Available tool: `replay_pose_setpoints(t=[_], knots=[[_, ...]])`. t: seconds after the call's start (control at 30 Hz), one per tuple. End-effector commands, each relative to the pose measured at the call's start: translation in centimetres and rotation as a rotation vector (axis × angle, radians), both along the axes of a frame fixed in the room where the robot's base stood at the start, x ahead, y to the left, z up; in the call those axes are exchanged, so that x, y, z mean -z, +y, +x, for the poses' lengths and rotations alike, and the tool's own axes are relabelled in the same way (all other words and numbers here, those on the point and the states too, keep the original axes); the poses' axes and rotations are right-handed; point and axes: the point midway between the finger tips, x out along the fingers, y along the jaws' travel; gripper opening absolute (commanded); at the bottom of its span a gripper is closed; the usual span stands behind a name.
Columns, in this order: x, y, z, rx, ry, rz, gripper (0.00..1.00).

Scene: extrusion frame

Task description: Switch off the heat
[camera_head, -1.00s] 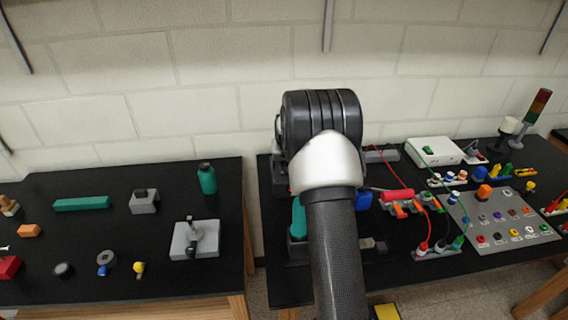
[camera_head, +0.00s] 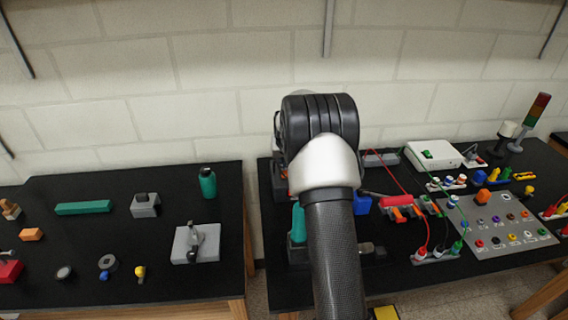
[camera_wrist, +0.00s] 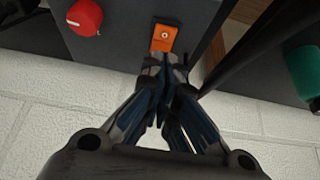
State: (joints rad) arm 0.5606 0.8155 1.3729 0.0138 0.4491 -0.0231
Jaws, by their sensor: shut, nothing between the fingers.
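In the wrist view, a dark grey box (camera_wrist: 128,22) at the top carries a red round knob (camera_wrist: 85,17) and an orange switch (camera_wrist: 164,38) with a small round mark. My gripper (camera_wrist: 165,62) is shut and empty. Its tips are just below the orange switch in the picture; I cannot tell whether they touch it. In the head view, my own arm hides my gripper, the knob and the switch.
A teal object (camera_wrist: 303,72) is at the wrist view's right edge. In the head view, a red cylinder (camera_head: 398,201), a grey panel of coloured buttons (camera_head: 495,225) and a white box (camera_head: 433,155) stand right of my arm. The left table (camera_head: 60,230) holds scattered items.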

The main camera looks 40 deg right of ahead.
Motion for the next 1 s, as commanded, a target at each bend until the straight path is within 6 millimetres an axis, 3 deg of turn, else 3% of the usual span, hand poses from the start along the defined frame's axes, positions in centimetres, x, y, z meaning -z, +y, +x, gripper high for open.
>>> replay_pose_setpoints(t=[0.1,0.5,1.0], knots=[[-3.4,0.4,0.1,-0.004,-0.004,-0.004,0.00],[-8.6,3.5,-5.1,-0.002,-0.003,-0.002,0.00],[-9.4,4.0,-6.0,-0.002,-0.002,-0.001,0.00]])
